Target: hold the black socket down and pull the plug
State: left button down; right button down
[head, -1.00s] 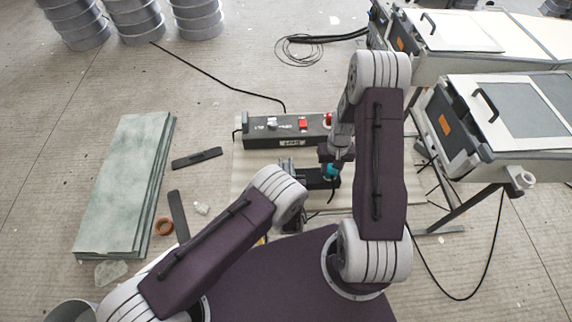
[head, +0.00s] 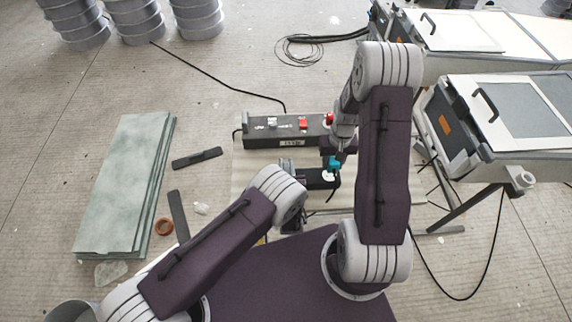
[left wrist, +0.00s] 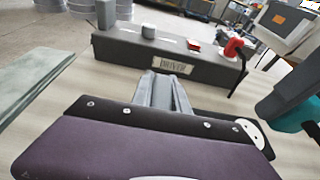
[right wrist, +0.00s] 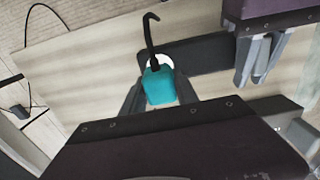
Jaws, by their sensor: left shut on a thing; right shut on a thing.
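The black socket (head: 317,180) lies on the pale board, its round white face turned up; it also shows in the left wrist view (left wrist: 222,122) and the right wrist view (right wrist: 200,52). My left gripper (head: 288,165) is shut on the socket's left end; its fingers also show in the right wrist view (right wrist: 258,58). The teal plug (right wrist: 160,86) with its short black cord is between the fingers of my right gripper (right wrist: 158,92), which is shut on it. In the head view the plug (head: 334,162) is above the socket's white face, apart from it.
A dark driver box (head: 285,130) with a red switch stands just behind the socket. Two white-topped cases on stands (head: 500,110) are at the right. Green-grey sheets (head: 125,185) and dark strips lie at the left. Bare board (right wrist: 80,70) lies around the socket.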

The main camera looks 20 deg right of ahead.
jog(key=shift+r, duration=0.85)
jog(key=shift+r, duration=0.1)
jog(key=shift+r, duration=2.45)
pick_arm(q)
jog(key=c, duration=1.2)
grip_release()
jog(key=shift+r, duration=0.1)
notch_tip(320, 180, up, 10)
jog(key=shift+f, duration=0.1)
